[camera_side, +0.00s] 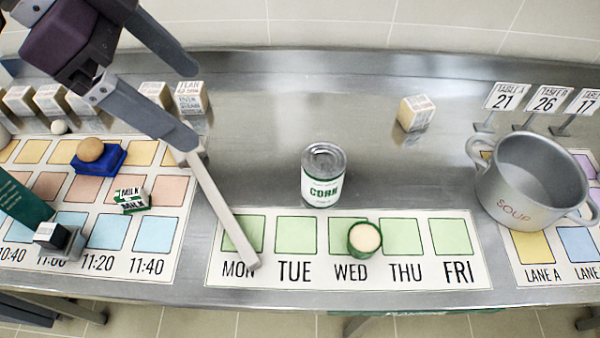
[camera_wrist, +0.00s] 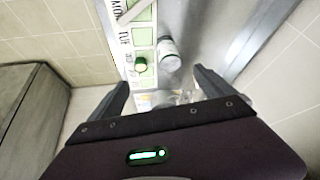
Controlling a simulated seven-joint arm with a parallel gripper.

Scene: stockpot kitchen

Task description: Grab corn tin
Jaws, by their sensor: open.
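The corn tin (camera_side: 323,178), silver with a white and green CORN label, stands upright on the steel counter behind the weekday board, above TUE and WED. In the wrist view the tin (camera_wrist: 168,52) shows ahead of and between the fingers, with a gap. My gripper (camera_side: 192,106) is at the upper left of the side view, raised above the counter and left of the tin. In the wrist view my gripper (camera_wrist: 162,90) has its fingers wide apart with nothing held between them.
A green round container (camera_side: 365,240) sits on the WED square. A grey bar (camera_side: 225,213) reaches to MON. The soup pot (camera_side: 535,180) stands right, near table signs (camera_side: 507,98). A milk carton (camera_side: 131,201) and blue block (camera_side: 98,160) are left.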

